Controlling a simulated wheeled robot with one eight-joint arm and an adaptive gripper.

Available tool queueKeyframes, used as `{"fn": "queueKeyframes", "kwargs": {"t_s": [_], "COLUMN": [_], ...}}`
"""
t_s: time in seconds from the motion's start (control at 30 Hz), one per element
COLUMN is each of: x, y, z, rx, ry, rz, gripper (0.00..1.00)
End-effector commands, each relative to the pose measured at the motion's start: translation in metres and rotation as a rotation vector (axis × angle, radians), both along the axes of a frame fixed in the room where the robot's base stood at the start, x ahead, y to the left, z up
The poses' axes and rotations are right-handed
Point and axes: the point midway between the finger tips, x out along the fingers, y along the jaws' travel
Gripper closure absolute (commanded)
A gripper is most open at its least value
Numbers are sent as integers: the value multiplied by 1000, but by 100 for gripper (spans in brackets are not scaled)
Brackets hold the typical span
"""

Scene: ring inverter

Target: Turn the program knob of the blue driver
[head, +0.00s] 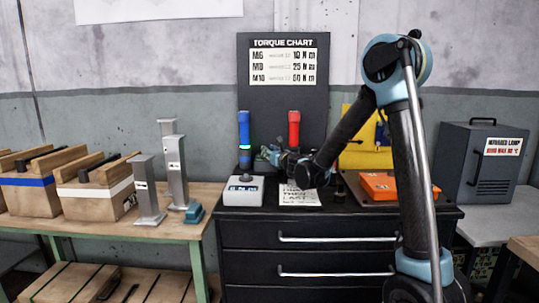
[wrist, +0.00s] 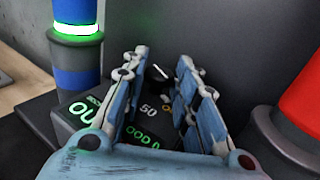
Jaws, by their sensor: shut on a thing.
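The blue driver (head: 244,130) stands upright on the dark cabinet top, in front of the torque chart. In the wrist view its blue body (wrist: 76,58) is at the left, with a lit green ring. Beside it is a black panel (wrist: 68,122) with green lit characters and a printed 50. The dark program knob (wrist: 158,73), with a white pointer line, shows between my fingertips. My gripper (wrist: 163,62) is shut on the knob, one finger on each side. In the head view my gripper (head: 268,154) is small and partly hidden by my arm.
The red driver (head: 294,130) stands close to the right; it also shows in the wrist view (wrist: 304,95). A white box with a display (head: 243,190) and a paper sheet (head: 299,195) lie in front. An orange case (head: 383,187) is at the right.

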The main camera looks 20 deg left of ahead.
Motion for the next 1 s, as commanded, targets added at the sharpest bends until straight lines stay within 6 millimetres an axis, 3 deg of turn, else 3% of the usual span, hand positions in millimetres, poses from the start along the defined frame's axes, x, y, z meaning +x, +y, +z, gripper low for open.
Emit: {"fn": "queueKeyframes", "kwargs": {"t_s": [0.7,1.0], "x": [-3,-4], "y": [8,7], "z": [1,1], "rx": [4,4], "ry": [-8,-8], "rz": [-362,-403], "gripper": [96,96]}}
